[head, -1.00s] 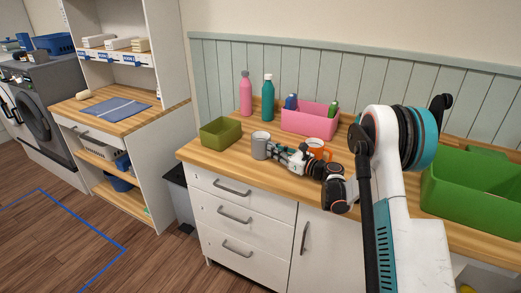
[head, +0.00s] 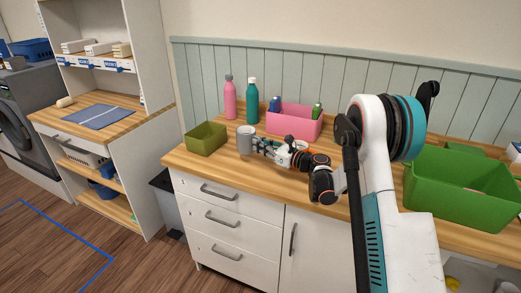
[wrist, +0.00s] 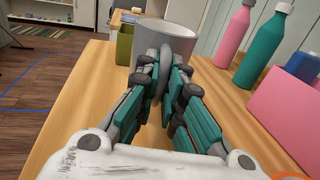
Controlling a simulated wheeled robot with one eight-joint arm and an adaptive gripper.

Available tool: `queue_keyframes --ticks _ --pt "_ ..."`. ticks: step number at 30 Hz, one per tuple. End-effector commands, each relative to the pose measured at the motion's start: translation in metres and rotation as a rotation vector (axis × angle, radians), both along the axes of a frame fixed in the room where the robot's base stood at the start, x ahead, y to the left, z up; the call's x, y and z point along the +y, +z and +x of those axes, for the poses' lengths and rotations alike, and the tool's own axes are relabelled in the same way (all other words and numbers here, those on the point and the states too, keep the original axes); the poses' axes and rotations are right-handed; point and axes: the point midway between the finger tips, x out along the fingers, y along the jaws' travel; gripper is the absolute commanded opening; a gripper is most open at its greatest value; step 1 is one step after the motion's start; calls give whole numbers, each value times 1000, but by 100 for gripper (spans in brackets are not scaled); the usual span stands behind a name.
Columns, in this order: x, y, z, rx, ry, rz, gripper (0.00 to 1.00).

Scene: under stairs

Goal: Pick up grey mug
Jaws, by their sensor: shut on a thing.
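The grey mug (head: 246,139) is upright at the end of my arm, above the left part of the wooden counter. It appears slightly raised off the counter top. My gripper (head: 259,144) is shut on it from the right side. In the wrist view the mug (wrist: 166,37) is straight ahead, and my gripper's fingers (wrist: 165,85) close around its handle (wrist: 163,72). The fingers hide the lower part of the mug there.
An olive-green box (head: 206,139) stands left of the mug. Pink (head: 230,101) and teal (head: 252,102) bottles and a pink bin (head: 295,124) stand behind. A large green bin (head: 460,190) is at right. Bare counter lies in front. An orange thing (wrist: 296,178) shows at the wrist view's corner.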

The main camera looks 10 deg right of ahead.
Motion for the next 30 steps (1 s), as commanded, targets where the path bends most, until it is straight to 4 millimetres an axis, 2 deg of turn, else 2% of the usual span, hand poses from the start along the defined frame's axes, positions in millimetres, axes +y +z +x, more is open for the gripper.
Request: queue_keyframes --ticks 1,15,30 --pt "0 9 0 0 0 1 0" --pt "0 70 0 0 0 1 0" --pt "0 126 0 -1 0 1 0"
